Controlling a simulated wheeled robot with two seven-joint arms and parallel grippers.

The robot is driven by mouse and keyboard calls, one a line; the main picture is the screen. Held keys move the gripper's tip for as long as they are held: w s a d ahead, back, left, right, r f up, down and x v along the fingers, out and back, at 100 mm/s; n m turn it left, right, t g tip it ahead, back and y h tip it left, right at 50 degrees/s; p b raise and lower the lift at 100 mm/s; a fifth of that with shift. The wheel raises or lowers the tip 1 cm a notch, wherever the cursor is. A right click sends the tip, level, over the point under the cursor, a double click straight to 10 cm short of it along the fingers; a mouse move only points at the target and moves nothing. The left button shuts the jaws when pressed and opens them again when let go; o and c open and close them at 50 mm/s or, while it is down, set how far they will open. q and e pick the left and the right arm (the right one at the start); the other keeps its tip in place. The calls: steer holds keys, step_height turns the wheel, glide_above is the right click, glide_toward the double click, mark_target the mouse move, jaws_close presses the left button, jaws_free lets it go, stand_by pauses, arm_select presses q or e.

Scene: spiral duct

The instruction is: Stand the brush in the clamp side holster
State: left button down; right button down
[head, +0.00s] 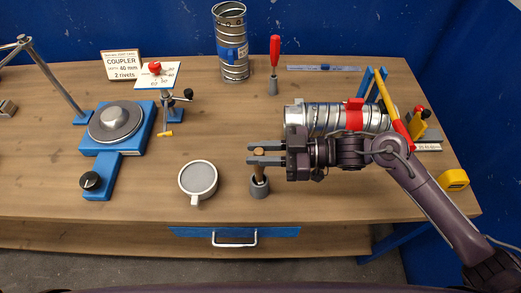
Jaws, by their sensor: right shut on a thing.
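My right gripper (264,153) reaches in from the right, with its fingers pointing left, and is shut on the brush (261,173). The brush is upright, with a wooden-coloured part showing between and just below the fingers. Its lower end meets a small grey holster (259,191) near the bench's front edge; I cannot tell how deep it sits. A second grey holster (272,87) at the back holds a red-handled tool (275,52). My left gripper is out of view.
A spiral duct (323,117) with a red band lies behind my right arm. A grey-topped round cup (198,178) stands just left of the front holster. A blue turntable device (118,130) stands at left, an upright duct (231,55) at the back.

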steer(key=shift+f, duration=0.15)
steer(key=c, duration=1.2)
jaws_free()
steer(key=shift+o, duration=0.2)
steer(key=shift+d, duration=0.1)
steer(key=d+r+b, duration=0.1)
steer(key=d+b, duration=0.1)
steer(key=d, duration=0.5)
steer(key=shift+s+d+b, duration=0.3)
steer(key=shift+b, duration=0.05)
